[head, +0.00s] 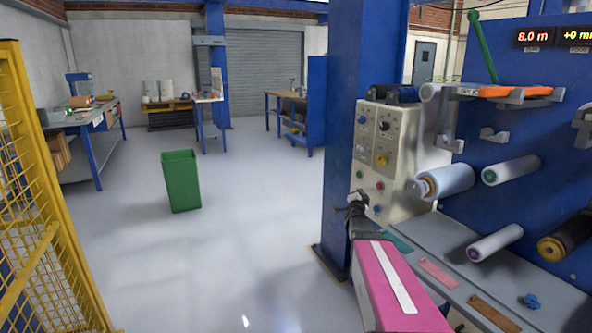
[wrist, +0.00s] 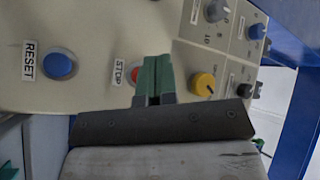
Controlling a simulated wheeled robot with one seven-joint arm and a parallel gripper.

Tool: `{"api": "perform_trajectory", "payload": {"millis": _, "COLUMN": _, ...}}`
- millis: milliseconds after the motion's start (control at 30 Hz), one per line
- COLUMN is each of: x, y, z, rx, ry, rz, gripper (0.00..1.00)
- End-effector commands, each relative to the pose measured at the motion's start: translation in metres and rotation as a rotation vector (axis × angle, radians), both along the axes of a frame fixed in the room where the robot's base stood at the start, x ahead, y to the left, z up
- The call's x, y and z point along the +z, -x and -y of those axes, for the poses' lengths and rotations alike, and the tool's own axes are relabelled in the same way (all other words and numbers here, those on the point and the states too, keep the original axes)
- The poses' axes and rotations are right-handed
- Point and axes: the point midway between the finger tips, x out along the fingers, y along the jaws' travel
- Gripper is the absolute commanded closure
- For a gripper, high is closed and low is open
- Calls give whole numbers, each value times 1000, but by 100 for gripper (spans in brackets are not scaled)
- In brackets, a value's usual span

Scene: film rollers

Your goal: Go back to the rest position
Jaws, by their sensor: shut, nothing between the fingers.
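My gripper (head: 355,202) is at the end of my pink arm, in front of the lower part of the beige control panel (head: 397,128) in the head view. In the wrist view its two green fingers (wrist: 154,78) are together, with nothing between them. They point at the panel and partly cover the red STOP button (wrist: 135,74). The blue RESET button (wrist: 57,65) is to their left and a yellow knob (wrist: 204,84) to their right. I cannot tell whether the fingertips touch the panel.
A blue post (head: 351,100) stands just left of the panel. Rollers (head: 446,181) stick out from the blue machine at right, above a grey shelf (head: 430,235). A green bin (head: 181,181) stands on the open floor, and a yellow fence (head: 40,190) is at far left.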

Motion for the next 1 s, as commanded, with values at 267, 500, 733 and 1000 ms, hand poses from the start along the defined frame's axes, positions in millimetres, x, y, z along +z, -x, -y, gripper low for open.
{"api": "perform_trajectory", "payload": {"millis": 267, "x": -53, "y": 30, "z": -72, "rx": 212, "ry": 100, "rz": -387, "gripper": 100}}
{"api": "perform_trajectory", "payload": {"millis": 500, "x": -116, "y": 98, "z": -141, "rx": 462, "ry": 246, "rz": -836, "gripper": 100}}
{"api": "perform_trajectory", "payload": {"millis": 733, "x": -161, "y": 198, "z": -185, "rx": 708, "ry": 391, "rz": -1273, "gripper": 100}}
{"api": "perform_trajectory", "payload": {"millis": 1000, "x": -178, "y": 305, "z": -203, "rx": 931, "ry": 504, "rz": -1675, "gripper": 100}}
